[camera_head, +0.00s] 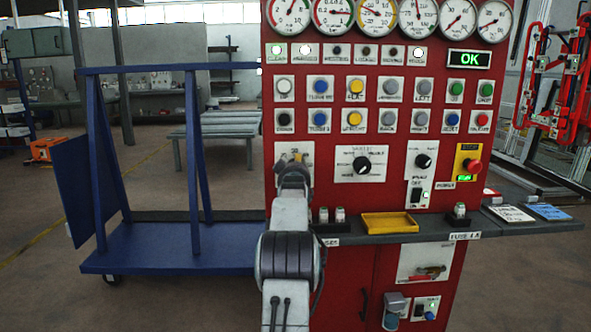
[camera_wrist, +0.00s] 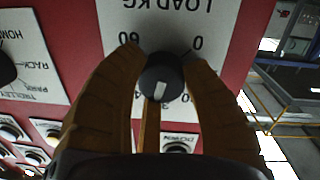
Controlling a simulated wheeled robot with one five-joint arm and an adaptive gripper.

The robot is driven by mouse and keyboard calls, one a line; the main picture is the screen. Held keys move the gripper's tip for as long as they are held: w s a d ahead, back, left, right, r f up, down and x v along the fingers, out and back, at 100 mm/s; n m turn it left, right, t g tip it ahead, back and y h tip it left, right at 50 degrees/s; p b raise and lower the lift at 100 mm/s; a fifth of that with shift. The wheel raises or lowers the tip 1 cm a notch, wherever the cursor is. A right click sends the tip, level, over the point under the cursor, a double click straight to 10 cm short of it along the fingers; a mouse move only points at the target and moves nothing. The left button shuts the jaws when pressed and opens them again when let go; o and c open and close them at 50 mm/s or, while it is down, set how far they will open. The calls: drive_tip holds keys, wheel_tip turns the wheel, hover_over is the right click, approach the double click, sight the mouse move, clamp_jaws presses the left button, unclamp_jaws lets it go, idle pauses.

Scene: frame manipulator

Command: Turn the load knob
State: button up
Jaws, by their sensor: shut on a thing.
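The load knob (camera_wrist: 162,82) is a round black knob with a white pointer mark, on a white plate (camera_wrist: 165,20) lettered LOAD KG. The plate appears upside down in the wrist view, and the pointer mark points down in that picture. My gripper (camera_wrist: 161,58) has its brown fingers on either side of the knob and is shut on it. In the head view my gripper (camera_head: 294,162) is at the left of the red panel (camera_head: 330,210) and hides the knob.
A mode dial (camera_head: 362,165) and a smaller knob (camera_head: 423,161) are to the right. Below are a shelf (camera_head: 350,238) and a yellow tray (camera_head: 390,223). A red emergency button (camera_head: 472,166) is at the right edge. A blue cart (camera_head: 170,262) stands left of the panel.

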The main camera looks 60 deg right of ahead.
drive_tip(key=shift+w+f+m, duration=0.1)
drive_tip(key=shift+f+m, duration=0.45)
drive_tip(key=shift+m, duration=0.05)
drive_tip(key=o, duration=0.9)
drive_tip(key=shift+w, duration=0.1)
drive_tip(key=shift+c, duration=0.2)
drive_tip(key=o, duration=0.3)
drive_tip(key=shift+r, duration=0.1)
drive_tip(key=shift+o, duration=0.2)
drive_tip(key=shift+r, duration=0.15)
drive_tip(key=shift+r, duration=0.1)
drive_tip(key=v, duration=1.2)
